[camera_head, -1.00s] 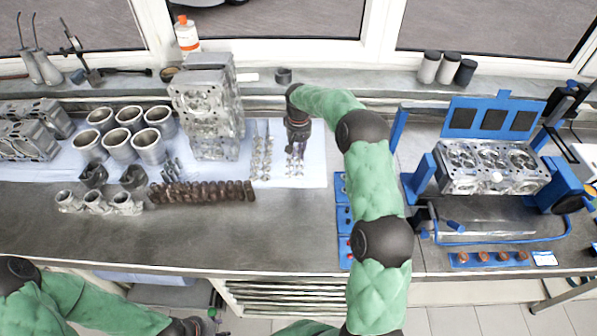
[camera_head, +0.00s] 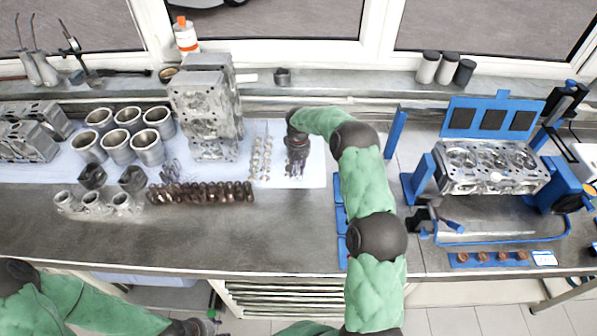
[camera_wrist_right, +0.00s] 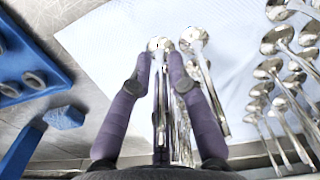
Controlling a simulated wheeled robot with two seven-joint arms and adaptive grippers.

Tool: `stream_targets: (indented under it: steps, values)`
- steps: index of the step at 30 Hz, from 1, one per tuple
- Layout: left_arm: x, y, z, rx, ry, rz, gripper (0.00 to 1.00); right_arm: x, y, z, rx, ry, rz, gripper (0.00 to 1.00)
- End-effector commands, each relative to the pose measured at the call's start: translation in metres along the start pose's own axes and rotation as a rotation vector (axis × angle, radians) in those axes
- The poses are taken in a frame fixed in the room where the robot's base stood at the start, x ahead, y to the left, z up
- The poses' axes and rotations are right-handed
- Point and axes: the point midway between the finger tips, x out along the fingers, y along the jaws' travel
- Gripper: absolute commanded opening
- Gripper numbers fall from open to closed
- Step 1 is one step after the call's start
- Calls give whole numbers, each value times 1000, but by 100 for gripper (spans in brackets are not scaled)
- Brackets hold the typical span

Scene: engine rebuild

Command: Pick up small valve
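My right gripper (camera_head: 297,166) points down over a short row of small silver valves on white paper at the middle of the bench. In the right wrist view, its two purple fingers (camera_wrist_right: 160,78) are apart, with a small valve (camera_wrist_right: 158,46) between them; its stem runs back towards the palm. Another small valve (camera_wrist_right: 194,40) lies just right of it, its stem passing by the right finger. Whether the fingers touch a valve, I cannot tell. My left gripper (camera_head: 198,327) is at the bottom edge of the head view, away from the valves; its fingers are unclear.
More valves (camera_head: 262,158) lie in a row left of my right gripper. An upright metal engine block (camera_head: 205,108) stands further left. Blue trays (camera_head: 342,220) lie to the right, near a cylinder head (camera_head: 490,167) in a blue fixture. The front bench (camera_head: 290,235) is clear.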

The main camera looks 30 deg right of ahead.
Motion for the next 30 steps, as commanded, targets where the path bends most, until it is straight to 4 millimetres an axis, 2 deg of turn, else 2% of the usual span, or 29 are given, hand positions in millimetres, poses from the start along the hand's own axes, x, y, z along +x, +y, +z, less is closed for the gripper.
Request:
stream_targets:
  steps: [1, 2, 19, 26, 30]
  values:
    - [0, 0, 0, 0, 0, 0, 40, 0, 0, 0, 0, 0, 0, 5]
    - [0, 0, 0, 0, 0, 0, 40, 0, 0, 0, 0, 0, 0, 0]
    - [0, 0, 0, 0, 0, 0, 40, -5, 0, 0, 0, 1, 0, 0]
    - [0, 0, 0, 0, 0, 0, 40, -31, -1, -1, -1, 3, -1, 0]
    - [-1, 0, 0, 0, 0, 0, 40, -52, -15, 8, -4, 1, -1, 0]
